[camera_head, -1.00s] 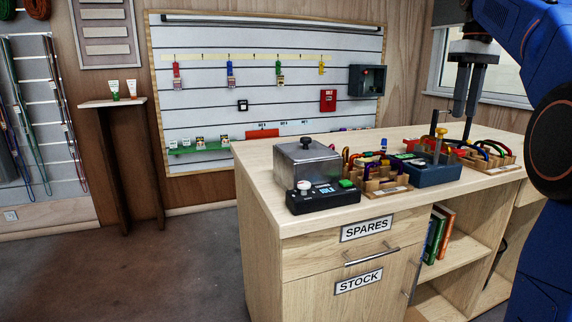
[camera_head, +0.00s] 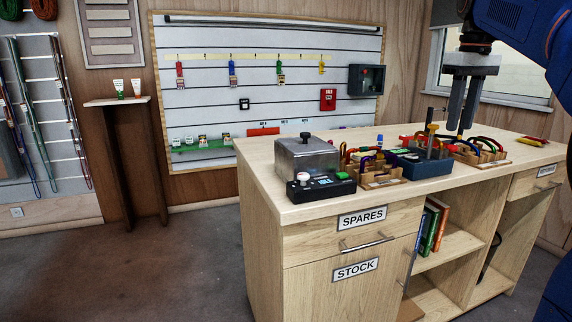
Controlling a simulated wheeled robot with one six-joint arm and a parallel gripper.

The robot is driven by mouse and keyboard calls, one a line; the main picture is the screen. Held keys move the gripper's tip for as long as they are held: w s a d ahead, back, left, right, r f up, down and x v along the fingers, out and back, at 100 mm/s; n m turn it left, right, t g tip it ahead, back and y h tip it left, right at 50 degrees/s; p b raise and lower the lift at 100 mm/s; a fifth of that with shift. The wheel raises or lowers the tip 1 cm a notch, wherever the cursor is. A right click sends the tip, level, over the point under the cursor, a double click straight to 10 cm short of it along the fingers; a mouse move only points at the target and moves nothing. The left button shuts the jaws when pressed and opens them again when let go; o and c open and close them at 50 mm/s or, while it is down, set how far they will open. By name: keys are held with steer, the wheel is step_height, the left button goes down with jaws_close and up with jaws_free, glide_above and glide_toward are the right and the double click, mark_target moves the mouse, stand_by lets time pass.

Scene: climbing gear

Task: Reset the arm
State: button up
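My gripper (camera_head: 463,104) is at the upper right of the head view, pointing down. Its two grey fingers are apart with a narrow gap, and I see nothing held between them. It hangs above or behind the right part of the wooden counter (camera_head: 275,190), over the area of the carabiner trays. My blue arm comes in from the upper right corner and covers part of the window.
On the counter stand a clear-lidded device (camera_head: 306,158), a wooden tray of carabiners (camera_head: 380,176), a blue box (camera_head: 425,167) with an upright post, and another carabiner tray (camera_head: 483,156). A wall board (camera_head: 270,90) hangs behind. The floor at left is clear.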

steer(key=s+a+f+m+t, duration=0.1)
steer(key=s+a+f, duration=0.3)
steer(key=s+f, duration=0.5)
steer(key=s+a+f+m+t, duration=0.1)
steer(key=s+a+f, duration=0.3)
steer(key=s+f, duration=0.5)
steer(key=s+a+f+m+t, duration=0.1)
steer(key=s+a+f, duration=0.3)
steer(key=s+f, duration=0.5)
step_height(320, 180, down, 9)
steer(key=shift+s+a+r+t, duration=0.1)
steer(key=shift+s+a+t, duration=0.1)
steer(key=shift+t, duration=0.3)
